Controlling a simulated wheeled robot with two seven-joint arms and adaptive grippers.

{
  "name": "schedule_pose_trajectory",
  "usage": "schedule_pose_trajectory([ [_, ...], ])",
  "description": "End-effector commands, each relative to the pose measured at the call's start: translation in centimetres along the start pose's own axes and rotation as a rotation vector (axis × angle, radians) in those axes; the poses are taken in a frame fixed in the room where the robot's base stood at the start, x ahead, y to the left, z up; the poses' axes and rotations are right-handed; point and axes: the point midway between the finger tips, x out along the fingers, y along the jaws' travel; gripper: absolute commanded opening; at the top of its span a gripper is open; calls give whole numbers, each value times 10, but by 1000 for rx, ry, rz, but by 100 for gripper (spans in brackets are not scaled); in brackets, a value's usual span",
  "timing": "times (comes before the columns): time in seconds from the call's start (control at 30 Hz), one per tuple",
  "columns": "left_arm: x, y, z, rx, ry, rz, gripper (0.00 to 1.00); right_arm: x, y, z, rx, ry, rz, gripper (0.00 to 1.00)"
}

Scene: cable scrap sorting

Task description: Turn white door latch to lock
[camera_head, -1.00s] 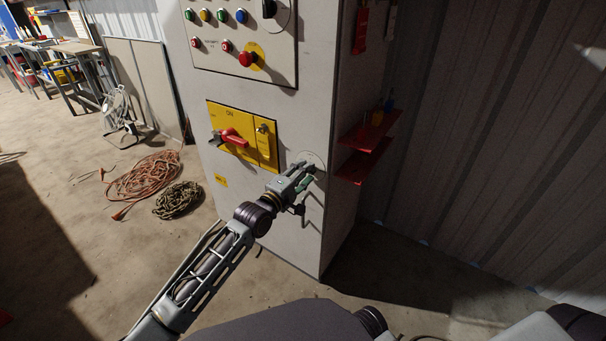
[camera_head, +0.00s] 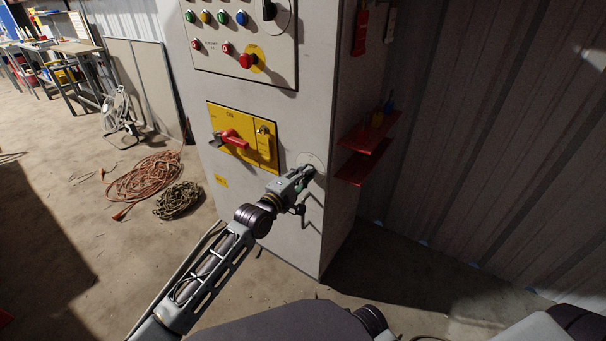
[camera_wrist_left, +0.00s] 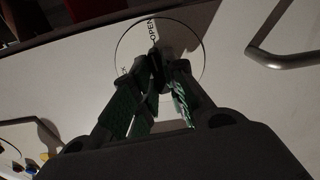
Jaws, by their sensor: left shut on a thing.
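The white door latch plate (camera_head: 312,160) is a round disc on the grey cabinet door, to the lower right of the yellow switch panel. In the left wrist view the disc (camera_wrist_left: 127,48) carries the word OPEN near its top, and a dark latch knob (camera_wrist_left: 158,62) stands at its middle. My left gripper (camera_head: 306,174) is at the disc. In the left wrist view its green-padded fingers (camera_wrist_left: 158,85) are closed around the dark knob and hide part of it. My right gripper does not show.
The cabinet (camera_head: 270,225) has a yellow panel with a red handle (camera_head: 232,139). A metal door handle (camera_wrist_left: 285,55) is beside the disc. Red shelves (camera_head: 362,155) stick out from the cabinet's side. Coiled cables (camera_head: 150,178) lie on the floor at left.

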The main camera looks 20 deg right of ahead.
Motion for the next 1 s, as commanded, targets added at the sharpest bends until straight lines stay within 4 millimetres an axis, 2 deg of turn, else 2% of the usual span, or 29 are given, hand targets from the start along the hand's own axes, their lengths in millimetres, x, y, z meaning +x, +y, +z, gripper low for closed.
schedule_pose_trajectory([
  [0.5, 0, 0, 0, -254, 0, 0, 0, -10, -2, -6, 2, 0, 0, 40],
  [1.0, 0, -1, 1, -307, 0, -1, 0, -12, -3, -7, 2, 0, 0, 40],
])
